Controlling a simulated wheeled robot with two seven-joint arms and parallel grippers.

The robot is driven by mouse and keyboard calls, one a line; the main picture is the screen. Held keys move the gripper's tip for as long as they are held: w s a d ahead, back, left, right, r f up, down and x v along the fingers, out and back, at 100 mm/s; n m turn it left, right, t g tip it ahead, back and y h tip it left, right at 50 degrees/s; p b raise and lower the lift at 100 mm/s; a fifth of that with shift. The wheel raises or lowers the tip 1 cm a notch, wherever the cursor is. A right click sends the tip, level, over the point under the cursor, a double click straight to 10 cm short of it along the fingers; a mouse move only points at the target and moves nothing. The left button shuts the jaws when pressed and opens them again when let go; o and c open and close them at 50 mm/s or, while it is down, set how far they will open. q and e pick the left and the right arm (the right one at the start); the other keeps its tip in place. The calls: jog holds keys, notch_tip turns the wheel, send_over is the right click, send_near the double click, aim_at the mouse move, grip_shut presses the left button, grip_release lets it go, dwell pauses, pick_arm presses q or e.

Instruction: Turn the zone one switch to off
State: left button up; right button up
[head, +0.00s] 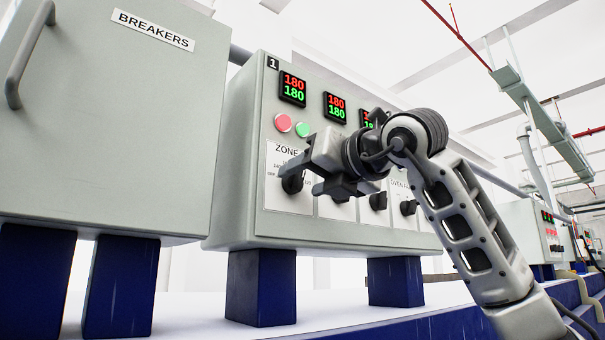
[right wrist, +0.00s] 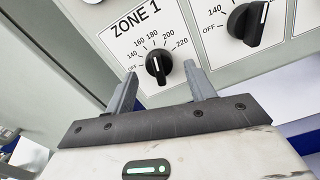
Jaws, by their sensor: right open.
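The zone one switch (right wrist: 158,66) is a black rotary knob on a white label marked ZONE 1. Its white pointer line is toward the 180 mark; OFF is at the left end of the scale. In the head view the switch (head: 292,184) is partly covered by my right gripper (head: 302,178). My right gripper is open. In the right wrist view its two grey fingers (right wrist: 160,72) lie on either side of the knob, with visible gaps; I cannot tell whether the tips reach its depth. My left gripper is not in view.
The control box (head: 239,150) has red and green displays, the first (head: 292,88) reading 180, and red and green buttons (head: 283,123). A second knob (right wrist: 246,24) is to the right of the switch. The breaker cabinet (head: 100,130) with its handle stands at left.

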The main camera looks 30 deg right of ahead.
jog(key=shift+w, duration=0.8)
jog(key=c, duration=1)
jog(key=shift+o, duration=0.3)
